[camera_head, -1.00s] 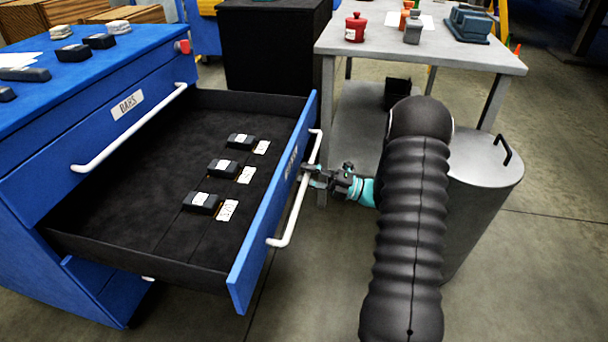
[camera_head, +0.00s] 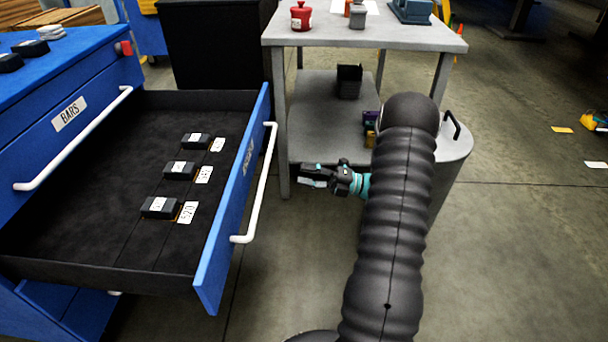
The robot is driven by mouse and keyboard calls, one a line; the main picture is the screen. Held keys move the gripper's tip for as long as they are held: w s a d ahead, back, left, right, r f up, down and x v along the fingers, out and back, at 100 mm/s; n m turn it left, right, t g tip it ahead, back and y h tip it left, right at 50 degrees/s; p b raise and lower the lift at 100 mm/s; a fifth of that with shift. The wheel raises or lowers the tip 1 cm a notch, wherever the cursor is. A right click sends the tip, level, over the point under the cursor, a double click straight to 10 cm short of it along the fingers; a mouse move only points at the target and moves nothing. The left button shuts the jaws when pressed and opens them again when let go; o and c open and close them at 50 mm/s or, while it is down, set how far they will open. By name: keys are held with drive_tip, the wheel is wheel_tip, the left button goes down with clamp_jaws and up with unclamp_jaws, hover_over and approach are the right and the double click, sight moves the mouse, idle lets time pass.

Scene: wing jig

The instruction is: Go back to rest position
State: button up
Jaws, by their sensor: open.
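My gripper (camera_head: 306,175) is at the end of my black ribbed arm, right of the open drawer. It is open and empty, apart from the drawer's white handle (camera_head: 262,185). The blue-fronted drawer (camera_head: 232,205) stands pulled out from the blue cabinet (camera_head: 75,75). Inside, on its dark lining, lie several black blocks, among them a near one (camera_head: 160,207), a middle one (camera_head: 180,171) and a far one (camera_head: 195,140), each with a white label card beside it.
A grey table (camera_head: 400,38) with a lower shelf stands behind my gripper, carrying a red pot (camera_head: 301,16) and other items. A grey bin (camera_head: 455,150) stands behind my arm at right. Bare floor (camera_head: 530,260) lies to the right.

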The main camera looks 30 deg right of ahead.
idle(0.3)
drive_tip(key=s+a+f+n+g+h, duration=0.25)
drive_tip(key=s+f+n+g, duration=0.25)
drive_tip(key=f+n, duration=0.3)
drive_tip(key=s+a+r+n+g+h, duration=0.3)
drive_tip(key=s+a+n+g, duration=0.2)
drive_tip(key=s+n, duration=0.5)
drive_tip(key=s+a+r+n+t+h, duration=0.1)
drive_tip(key=s+a+r+n+h, duration=0.2)
drive_tip(key=r+n, duration=0.4)
drive_tip(key=s+a+r+n+t+h, duration=0.2)
drive_tip(key=s+r+n+h, duration=0.3)
drive_tip(key=r+n, duration=0.3)
drive_tip(key=s+a+r+n+t+h, duration=0.2)
drive_tip(key=s+a+r+n+h, duration=0.2)
drive_tip(key=r+n, duration=0.4)
drive_tip(key=shift+s+a+n, duration=0.15)
drive_tip(key=shift+a+n, duration=0.2)
drive_tip(key=shift+n, duration=0.15)
